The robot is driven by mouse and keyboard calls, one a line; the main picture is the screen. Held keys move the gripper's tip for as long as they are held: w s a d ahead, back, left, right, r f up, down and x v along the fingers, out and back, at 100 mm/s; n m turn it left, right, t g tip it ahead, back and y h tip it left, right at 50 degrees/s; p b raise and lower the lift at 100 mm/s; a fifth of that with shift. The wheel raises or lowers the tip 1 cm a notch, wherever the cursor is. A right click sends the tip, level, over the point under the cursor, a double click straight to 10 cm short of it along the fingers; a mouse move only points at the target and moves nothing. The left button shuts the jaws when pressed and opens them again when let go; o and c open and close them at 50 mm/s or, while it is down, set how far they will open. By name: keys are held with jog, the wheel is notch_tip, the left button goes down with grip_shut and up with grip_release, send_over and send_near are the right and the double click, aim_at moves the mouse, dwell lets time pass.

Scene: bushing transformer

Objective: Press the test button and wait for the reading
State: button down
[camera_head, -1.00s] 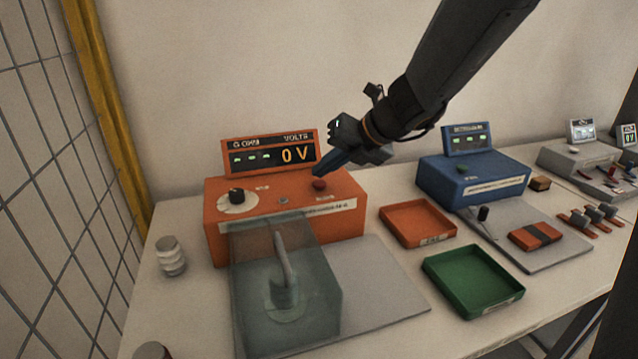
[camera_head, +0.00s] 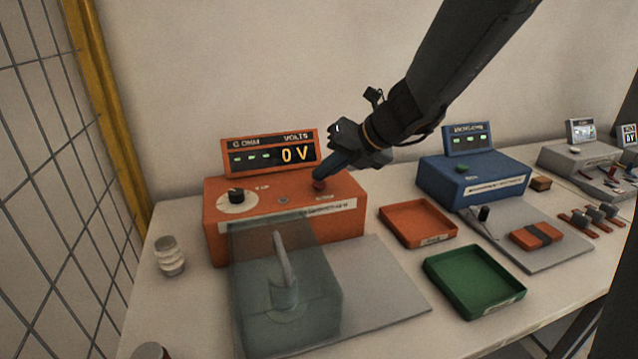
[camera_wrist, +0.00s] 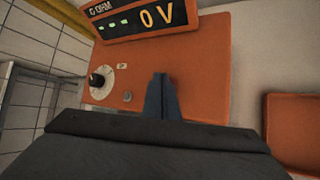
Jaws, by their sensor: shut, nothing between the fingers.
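The orange tester (camera_head: 270,235) stands at the left of the bench. Its display (camera_head: 270,153) reads "0 V" beside green dashes under "G OHM"; the display also shows in the wrist view (camera_wrist: 145,18). A red button (camera_head: 319,185) is on the right of its top face. My gripper (camera_head: 321,177) is shut and empty, with its blue fingertips over the button. In the wrist view the fingers (camera_wrist: 162,82) hide most of the button. I cannot tell whether the button is pressed down. A clear cover (camera_head: 285,300) in front of the tester encloses a grey bushing (camera_head: 284,290).
An orange tray (camera_head: 417,222) and a green tray (camera_head: 473,281) lie right of the tester. A blue instrument (camera_head: 473,178) stands further right. A ribbed insulator (camera_head: 170,256) stands at left. A wire mesh fence (camera_head: 60,180) with a yellow post (camera_head: 110,110) borders the left side.

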aim_at(323, 185)
jog(key=shift+f, duration=0.3)
jog(key=shift+r, duration=0.2)
dwell(0.4)
jog(key=shift+r+p, duration=0.75)
jog(key=shift+p, duration=0.25)
notch_tip(323, 185, up, 5)
jog(key=p, duration=0.5)
jog(key=shift+r+p, duration=0.1)
jog(key=shift+p, duration=0.25)
